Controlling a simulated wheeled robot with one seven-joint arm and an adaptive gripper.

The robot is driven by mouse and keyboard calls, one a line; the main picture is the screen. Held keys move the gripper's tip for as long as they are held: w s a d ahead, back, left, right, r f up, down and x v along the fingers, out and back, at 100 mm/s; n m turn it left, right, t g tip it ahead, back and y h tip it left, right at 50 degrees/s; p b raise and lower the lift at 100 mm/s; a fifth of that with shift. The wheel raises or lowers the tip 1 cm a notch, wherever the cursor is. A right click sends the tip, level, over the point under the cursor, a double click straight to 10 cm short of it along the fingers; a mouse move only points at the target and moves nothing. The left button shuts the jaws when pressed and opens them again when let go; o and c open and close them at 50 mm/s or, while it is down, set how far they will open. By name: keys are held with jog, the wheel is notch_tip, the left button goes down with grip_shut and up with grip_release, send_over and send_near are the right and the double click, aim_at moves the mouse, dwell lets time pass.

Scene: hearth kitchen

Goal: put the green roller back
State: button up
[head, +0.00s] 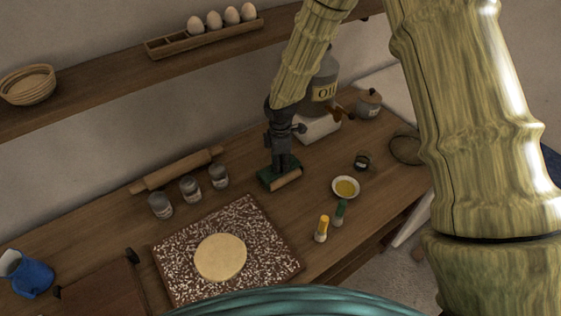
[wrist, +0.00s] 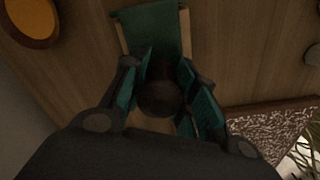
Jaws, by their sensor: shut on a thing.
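The green roller (head: 268,181) is a low piece with a green face and a pale wooden edge. It is under my gripper (head: 282,158) at the middle of the counter in the head view. In the wrist view the green roller (wrist: 152,30) shows as a green band with pale wooden strips along its sides. My gripper (wrist: 160,105) is shut around a dark round knob (wrist: 160,98) over it. I cannot tell whether the roller touches the counter. The fingers hide part of it.
Close by are a bowl of yellow liquid (head: 345,187), green-topped (head: 340,212) and yellow-topped (head: 321,229) small items, several grey jars (head: 190,188) and a rolling pin (head: 177,170). Dough (head: 220,257) lies on a speckled board (head: 284,258). An oil container (head: 323,85) stands behind. A shelf (head: 110,92) runs above.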

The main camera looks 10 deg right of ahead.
jog(key=o, duration=1.1)
jog(key=shift+s+f, duration=0.45)
jog(key=shift+f, duration=0.15)
jog(key=shift+c, duration=0.2)
jog(key=shift+w+f, duration=0.15)
jog(key=shift+w, duration=0.1)
jog(key=shift+w+r, duration=0.1)
jog(key=shift+r, duration=0.15)
jog(key=shift+w+r+p, duration=0.1)
jog(key=shift+r+p, duration=0.2)
jog(key=shift+r, duration=0.35)
jog(key=shift+r+b, duration=0.25)
jog(key=shift+b, duration=0.1)
notch_tip(320, 180, up, 12)
jog(key=b, duration=0.3)
jog(key=shift+f, duration=0.25)
